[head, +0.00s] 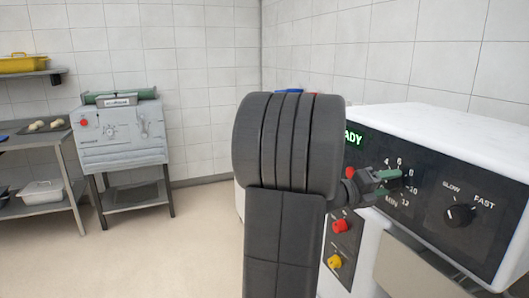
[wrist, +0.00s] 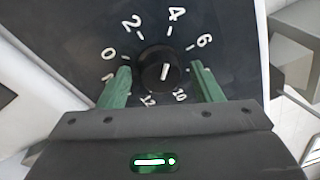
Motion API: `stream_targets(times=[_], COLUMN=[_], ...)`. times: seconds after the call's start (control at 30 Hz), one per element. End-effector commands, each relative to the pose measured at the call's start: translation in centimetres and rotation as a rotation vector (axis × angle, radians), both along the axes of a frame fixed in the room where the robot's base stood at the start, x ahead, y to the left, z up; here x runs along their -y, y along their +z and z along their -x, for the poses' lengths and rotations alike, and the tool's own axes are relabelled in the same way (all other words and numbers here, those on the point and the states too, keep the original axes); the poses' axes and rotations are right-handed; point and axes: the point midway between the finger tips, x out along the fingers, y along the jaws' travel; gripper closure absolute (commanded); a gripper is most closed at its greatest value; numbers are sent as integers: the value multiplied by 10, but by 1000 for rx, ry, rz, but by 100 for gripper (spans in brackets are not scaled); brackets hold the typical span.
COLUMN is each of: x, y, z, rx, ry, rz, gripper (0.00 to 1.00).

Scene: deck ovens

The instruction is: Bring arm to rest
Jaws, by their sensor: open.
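My gripper (head: 388,184) is at the front panel of the white machine (head: 440,135) on the right, at the dial marked in MIN. In the wrist view, its two green fingers (wrist: 161,75) are open on either side of the black timer knob (wrist: 164,78), with visible gaps between fingers and knob. The knob's white mark looks turned roughly toward the 4. In the head view my gripper hides the knob, and my dark arm covers the machine's left part. The gripper holds nothing.
A SLOW–FAST knob (head: 460,214) sits to the right on the same panel. Red (head: 340,226) and yellow (head: 334,262) buttons are below left. A grey machine (head: 120,130) and a shelf table (head: 40,145) stand left; the floor (head: 165,245) between is clear.

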Motion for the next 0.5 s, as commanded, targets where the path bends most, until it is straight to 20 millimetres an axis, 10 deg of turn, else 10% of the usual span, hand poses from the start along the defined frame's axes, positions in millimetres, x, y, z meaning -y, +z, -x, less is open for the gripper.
stream_targets(times=[0.5], x=[0], y=[1], z=[0], rx=[293], ry=[0], rz=[-121], gripper=[41])
